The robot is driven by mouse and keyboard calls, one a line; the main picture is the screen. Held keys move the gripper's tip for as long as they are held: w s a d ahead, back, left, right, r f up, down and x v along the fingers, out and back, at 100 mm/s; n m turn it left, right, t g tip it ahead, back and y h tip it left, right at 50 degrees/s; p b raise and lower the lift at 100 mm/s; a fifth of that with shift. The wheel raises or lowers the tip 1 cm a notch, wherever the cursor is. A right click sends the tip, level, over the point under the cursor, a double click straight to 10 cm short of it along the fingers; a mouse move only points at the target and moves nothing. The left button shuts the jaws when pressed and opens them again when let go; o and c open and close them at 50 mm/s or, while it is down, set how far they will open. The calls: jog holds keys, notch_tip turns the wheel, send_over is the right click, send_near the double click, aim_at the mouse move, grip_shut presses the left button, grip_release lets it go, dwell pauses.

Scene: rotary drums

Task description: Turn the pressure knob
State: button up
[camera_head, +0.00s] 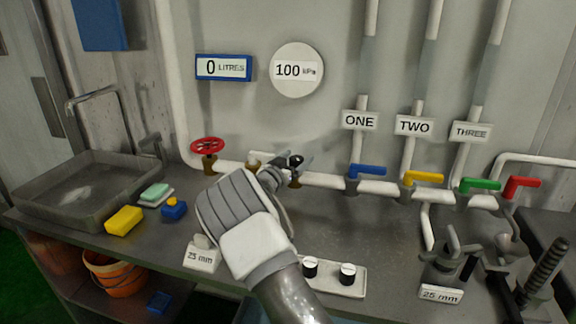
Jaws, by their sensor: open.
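My arm reaches up from the bottom, and my gripper (290,164) is open at the white pipe below the round gauge (297,70), which reads 100 kPa. Its dark fingers are around or just in front of a small dark-topped fitting (295,182) on the pipe, likely the pressure knob. The fingers hide most of its top, and I cannot tell whether they touch it. A white plate with two black-and-white knobs (347,271) sits on the bench to the right of my forearm; it shows no readable label.
A red handwheel (207,147) stands left of my gripper. Blue (367,170), yellow (424,178), green (480,185) and red (521,186) lever handles line the pipe to the right. A sink (88,190) is at the left, with sponges beside it.

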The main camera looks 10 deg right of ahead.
jog(key=v, duration=1.7)
jog(key=shift+a, duration=0.1)
notch_tip(320, 180, up, 8)
jog(key=d+n+y, duration=0.2)
jog(key=y, duration=0.6)
jog(key=s+r+n+g+y+p, duration=0.25)
jog(key=s+r+y, duration=0.3)
jog(key=s, duration=0.55)
jog(key=s+d+f+n+g+h, duration=0.1)
jog(key=s+d+g, duration=0.2)
jog(key=s, duration=1.1)
jog(key=s+d+f+n+g+h, duration=0.1)
jog(key=s+d, duration=0.5)
jog(key=s, duration=0.8)
jog(key=shift+f+n+g, duration=0.35)
jog(key=shift+n+g, duration=0.2)
jog(key=shift+g, duration=0.5)
